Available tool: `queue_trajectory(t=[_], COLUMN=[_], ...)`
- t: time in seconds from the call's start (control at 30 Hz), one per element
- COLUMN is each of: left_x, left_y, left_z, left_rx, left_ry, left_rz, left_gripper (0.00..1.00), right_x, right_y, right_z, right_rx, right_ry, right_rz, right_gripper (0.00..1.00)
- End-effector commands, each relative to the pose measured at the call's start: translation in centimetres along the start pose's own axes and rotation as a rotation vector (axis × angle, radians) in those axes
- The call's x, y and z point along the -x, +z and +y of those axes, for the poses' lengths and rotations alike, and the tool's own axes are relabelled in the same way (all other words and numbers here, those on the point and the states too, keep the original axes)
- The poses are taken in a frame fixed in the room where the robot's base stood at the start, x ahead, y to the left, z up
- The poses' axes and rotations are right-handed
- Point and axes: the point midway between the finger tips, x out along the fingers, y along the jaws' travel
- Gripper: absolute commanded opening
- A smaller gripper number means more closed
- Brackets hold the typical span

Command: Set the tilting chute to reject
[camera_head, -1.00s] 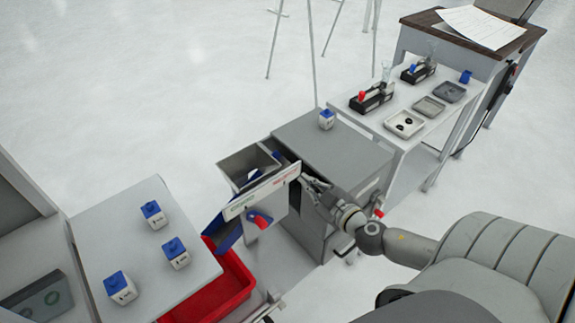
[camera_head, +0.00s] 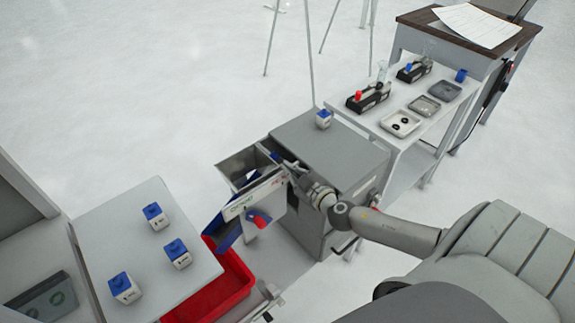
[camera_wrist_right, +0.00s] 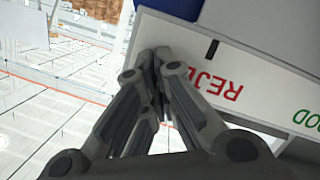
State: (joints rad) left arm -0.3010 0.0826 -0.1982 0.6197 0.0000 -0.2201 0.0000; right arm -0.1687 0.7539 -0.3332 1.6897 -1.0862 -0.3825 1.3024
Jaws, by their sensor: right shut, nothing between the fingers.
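The tilting chute has a grey hopper (camera_head: 238,166), a white sign plate (camera_head: 245,204) with green and red lettering, and a blue sloping trough (camera_head: 226,226). A red-tipped lever (camera_head: 260,218) sits on its front below the plate. In the right wrist view the plate (camera_wrist_right: 170,30) shows upside down, with green "GOOD" and red lettering starting "REJ", partly hidden by my finger. My right gripper (camera_head: 282,164) is shut and empty at the plate's red end; its fingertips (camera_wrist_right: 158,58) show beside the plate's edge. I cannot tell whether they touch it. My left gripper is out of view.
A grey cabinet (camera_head: 325,150) stands right behind the chute, with a blue-topped white block (camera_head: 323,119) on it. A red bin (camera_head: 228,285) lies below the trough. A white table (camera_head: 120,225) at left holds three similar blocks. A bench (camera_head: 395,105) with trays stands at back right.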

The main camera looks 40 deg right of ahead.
Motion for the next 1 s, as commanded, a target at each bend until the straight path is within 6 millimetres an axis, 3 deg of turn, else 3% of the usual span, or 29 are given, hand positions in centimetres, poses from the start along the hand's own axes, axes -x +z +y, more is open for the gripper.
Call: queue_trajectory(t=[0.3, 0.67, 1.0], left_x=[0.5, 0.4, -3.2], left_y=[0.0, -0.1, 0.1], left_z=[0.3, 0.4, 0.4], left_rx=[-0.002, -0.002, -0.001], left_ry=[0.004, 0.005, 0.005], left_rz=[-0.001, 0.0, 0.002], left_gripper=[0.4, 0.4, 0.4], right_x=[-1.9, -2.0, -2.6], right_y=[0.0, 0.1, 2.8], right_z=[-0.1, -0.1, 0.6], right_rx=[0.0, 0.0, -0.112], right_ry=[-0.001, -0.001, -0.028], right_rz=[0.0, -0.001, -0.003], right_gripper=[0.0, 0.0, 0.0])
